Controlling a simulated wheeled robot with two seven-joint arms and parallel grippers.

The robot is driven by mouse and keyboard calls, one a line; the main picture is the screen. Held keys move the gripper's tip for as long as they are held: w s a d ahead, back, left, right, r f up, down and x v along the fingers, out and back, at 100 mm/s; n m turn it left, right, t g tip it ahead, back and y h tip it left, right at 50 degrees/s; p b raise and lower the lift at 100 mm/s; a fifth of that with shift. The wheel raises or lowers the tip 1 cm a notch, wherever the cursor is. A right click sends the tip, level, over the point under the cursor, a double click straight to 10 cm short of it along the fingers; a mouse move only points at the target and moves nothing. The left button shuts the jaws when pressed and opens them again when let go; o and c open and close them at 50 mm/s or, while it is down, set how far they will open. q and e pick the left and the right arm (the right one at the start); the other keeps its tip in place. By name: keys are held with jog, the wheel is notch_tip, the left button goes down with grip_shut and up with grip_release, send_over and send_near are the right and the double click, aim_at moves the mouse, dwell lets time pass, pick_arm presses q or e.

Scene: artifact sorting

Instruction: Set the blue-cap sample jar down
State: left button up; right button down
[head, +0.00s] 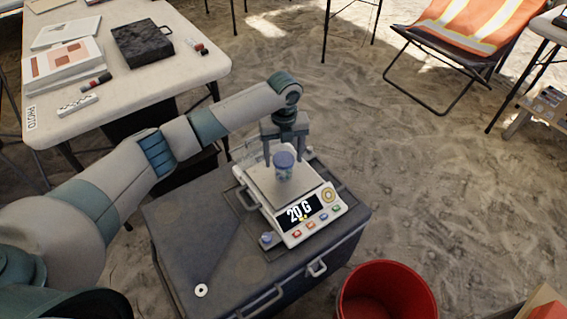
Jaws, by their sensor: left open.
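The blue-cap sample jar (284,168) stands upright on the plate of a white scale (299,236), whose display reads 20 G. The scale sits on a dark grey case (190,238). My left gripper (286,160) points down over the scale, its fingers apart just behind and beside the jar's cap. It is open; whether a finger touches the jar cannot be told. My right gripper is not in view.
A red bucket (387,292) stands on the sand right of the case. A white folding table (135,85) with papers, a black box (142,44) and small items is at upper left. An orange striped chair (470,25) is at upper right. Open sand lies between.

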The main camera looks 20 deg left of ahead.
pick_arm(q)
notch_tip(320, 180, up, 7)
jog(key=shift+f, duration=0.1)
